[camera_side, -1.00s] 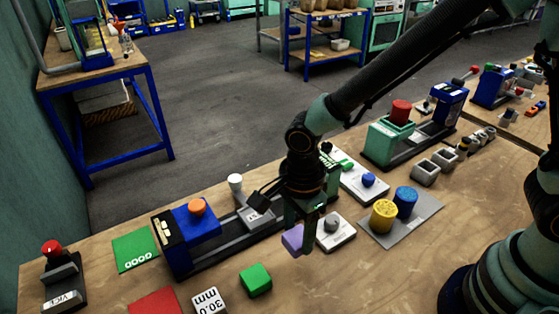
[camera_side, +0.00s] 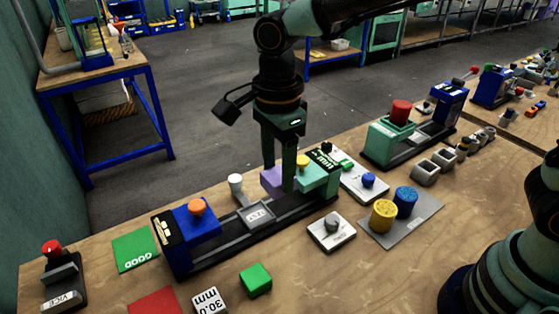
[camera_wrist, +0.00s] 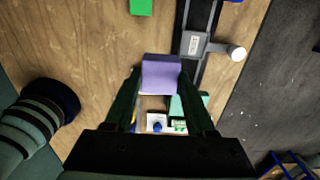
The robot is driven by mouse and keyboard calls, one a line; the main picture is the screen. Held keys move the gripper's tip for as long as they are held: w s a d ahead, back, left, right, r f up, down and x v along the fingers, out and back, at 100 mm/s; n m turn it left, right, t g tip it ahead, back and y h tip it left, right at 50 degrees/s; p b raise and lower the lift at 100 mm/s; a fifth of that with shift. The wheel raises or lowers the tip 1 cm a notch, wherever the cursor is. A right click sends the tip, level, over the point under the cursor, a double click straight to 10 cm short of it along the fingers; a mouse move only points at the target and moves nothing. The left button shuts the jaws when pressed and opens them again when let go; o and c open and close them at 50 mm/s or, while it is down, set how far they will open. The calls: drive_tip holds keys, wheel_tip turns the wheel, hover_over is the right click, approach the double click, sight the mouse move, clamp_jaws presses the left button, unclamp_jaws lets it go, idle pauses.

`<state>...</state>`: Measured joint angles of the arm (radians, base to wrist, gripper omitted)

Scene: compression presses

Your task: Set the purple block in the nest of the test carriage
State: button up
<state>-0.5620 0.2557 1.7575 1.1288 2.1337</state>
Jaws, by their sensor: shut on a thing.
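The purple block (camera_side: 271,179) is held between the fingers of my gripper (camera_side: 279,185), raised clear of the bench. In the wrist view the purple block (camera_wrist: 160,74) shows between the fingertips (camera_wrist: 160,80). The grey test carriage (camera_side: 257,214) sits on the dark rail of the press, with a white-knobbed handle (camera_side: 235,182) at its back. In the wrist view the carriage (camera_wrist: 193,44) lies ahead and right of the block, apart from it. The inside of its nest is not clear.
The blue press end (camera_side: 187,236) with an orange knob and the teal press end (camera_side: 318,176) bound the rail.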

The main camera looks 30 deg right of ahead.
drive_tip(key=w+f, duration=0.7)
drive_tip(key=w, duration=0.1)
drive_tip(key=shift+w+a+f, duration=0.15)
drive_tip(key=shift+a+f, duration=0.1)
drive_tip(key=shift+a, duration=0.05)
drive_tip(key=shift+f, duration=0.1)
drive_tip(key=shift+f, duration=2.85)
drive_tip(key=shift+f, duration=0.75)
drive_tip(key=o, duration=1.4)
